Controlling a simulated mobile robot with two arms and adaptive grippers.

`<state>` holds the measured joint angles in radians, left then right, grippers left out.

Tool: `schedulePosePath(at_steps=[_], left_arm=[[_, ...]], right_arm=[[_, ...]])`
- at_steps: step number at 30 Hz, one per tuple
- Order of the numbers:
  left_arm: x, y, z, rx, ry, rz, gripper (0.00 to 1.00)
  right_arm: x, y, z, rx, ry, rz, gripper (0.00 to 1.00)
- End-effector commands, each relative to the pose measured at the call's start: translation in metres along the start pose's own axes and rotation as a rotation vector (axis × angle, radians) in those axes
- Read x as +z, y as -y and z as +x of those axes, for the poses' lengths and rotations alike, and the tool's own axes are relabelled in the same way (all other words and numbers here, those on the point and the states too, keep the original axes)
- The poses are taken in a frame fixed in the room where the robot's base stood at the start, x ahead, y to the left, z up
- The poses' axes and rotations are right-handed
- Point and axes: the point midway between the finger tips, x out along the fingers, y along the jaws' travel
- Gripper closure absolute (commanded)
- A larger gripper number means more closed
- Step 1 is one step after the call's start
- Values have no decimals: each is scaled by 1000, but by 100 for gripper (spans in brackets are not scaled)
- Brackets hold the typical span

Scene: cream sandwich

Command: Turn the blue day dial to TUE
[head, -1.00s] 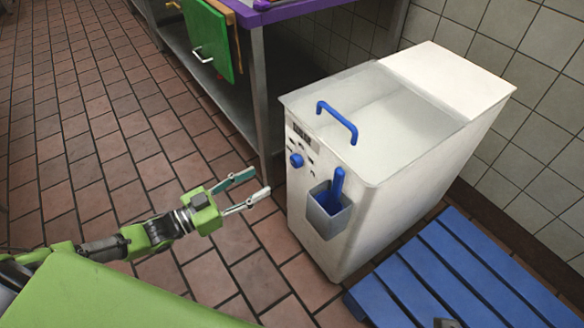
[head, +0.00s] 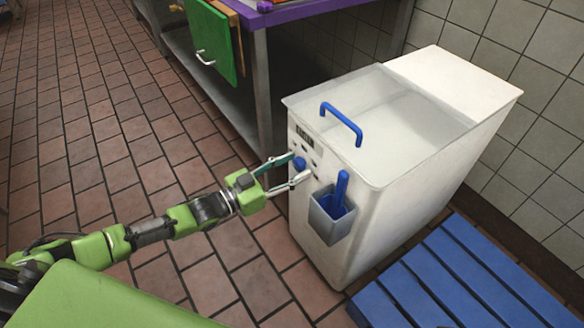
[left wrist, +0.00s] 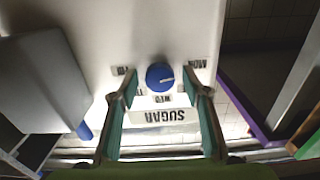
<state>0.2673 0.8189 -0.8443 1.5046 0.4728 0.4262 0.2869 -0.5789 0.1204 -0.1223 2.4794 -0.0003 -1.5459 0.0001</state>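In the left wrist view the round blue dial (left wrist: 160,76) carries a short white mark pointing right and slightly down. Upside-down day labels surround it: MON (left wrist: 198,63) at right, WED (left wrist: 162,99) below. The label between them is hidden by a finger, so I cannot read TUE. My left gripper (head: 296,171) is open, its fingers on either side of the dial with gaps showing in the left wrist view (left wrist: 166,95).
A SUGAR label (left wrist: 165,116) is beside the dial. A grey holder (head: 331,218) with a blue scoop (head: 339,190) hangs close to the gripper. A blue handle (head: 341,121) is on the lid. A blue pallet (head: 455,270) and a purple-topped table (head: 290,12) stand nearby.

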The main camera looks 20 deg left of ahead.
Motion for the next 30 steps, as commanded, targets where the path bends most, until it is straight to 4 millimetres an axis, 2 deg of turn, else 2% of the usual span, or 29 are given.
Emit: schedulePosePath(at_steps=[1,4,12,17,30], left_arm=[[0,0,0,0,0,0,69],[0,0,0,0,0,0,95],[0,0,0,0,0,10,94],[-1,0,0,0,0,55,94],[-1,0,0,-2,1,390,94]], right_arm=[[0,0,0,0,0,0,60],[0,0,0,0,0,0,60],[0,0,-1,-1,3,0,60],[8,0,-4,0,36,0,60],[3,-1,-17,1,35,1,60]])
